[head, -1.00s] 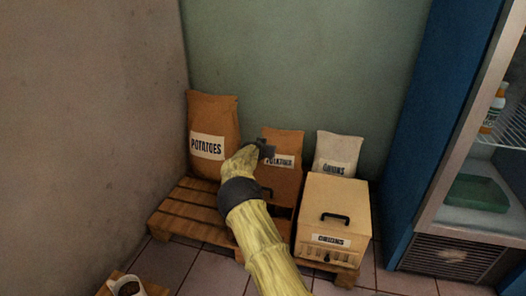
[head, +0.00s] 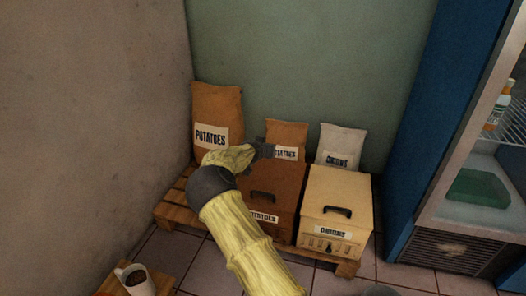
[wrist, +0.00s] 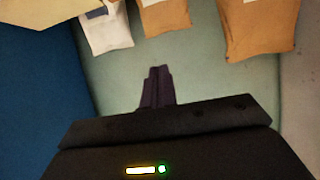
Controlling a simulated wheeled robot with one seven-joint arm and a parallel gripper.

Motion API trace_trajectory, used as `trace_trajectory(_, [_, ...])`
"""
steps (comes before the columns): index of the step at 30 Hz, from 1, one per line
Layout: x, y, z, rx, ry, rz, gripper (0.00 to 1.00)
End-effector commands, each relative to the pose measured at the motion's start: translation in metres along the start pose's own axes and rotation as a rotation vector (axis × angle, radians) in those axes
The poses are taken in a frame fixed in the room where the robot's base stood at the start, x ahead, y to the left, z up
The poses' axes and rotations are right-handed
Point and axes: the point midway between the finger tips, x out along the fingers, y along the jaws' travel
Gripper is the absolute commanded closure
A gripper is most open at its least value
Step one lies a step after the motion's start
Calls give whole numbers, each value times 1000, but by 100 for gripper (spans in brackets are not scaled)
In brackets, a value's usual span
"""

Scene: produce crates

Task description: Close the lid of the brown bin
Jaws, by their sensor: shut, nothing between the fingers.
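The brown bin (head: 285,180) stands on the pallet, with a dark handle on its lid and a potatoes label on its front. Its lid looks down, lying over the box; my arm hides the left part of the bin. My gripper (head: 267,150) is in front of the small brown sack and above the back of the bin's lid, apart from the lid as far as I can see. In the wrist view its dark fingers (wrist: 158,88) are together and empty. The brown bin does not show in the wrist view.
A cream onions bin (head: 360,200) stands close to the right. Behind are a large potatoes sack (head: 215,105), a small brown sack (head: 288,130) and a white onions sack (head: 345,140). The wooden pallet (head: 175,205) is bare at left. A blue fridge (head: 425,130) is at right.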

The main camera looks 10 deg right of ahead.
Motion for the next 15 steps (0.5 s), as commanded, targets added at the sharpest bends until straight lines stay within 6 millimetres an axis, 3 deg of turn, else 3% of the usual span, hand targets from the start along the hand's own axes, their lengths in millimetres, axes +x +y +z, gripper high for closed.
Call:
trace_trajectory(6, [-17, 0, 14, 0, 0, 0, 100])
trace_trajectory(15, [-17, 5, 15, 4, 1, 6, 100])
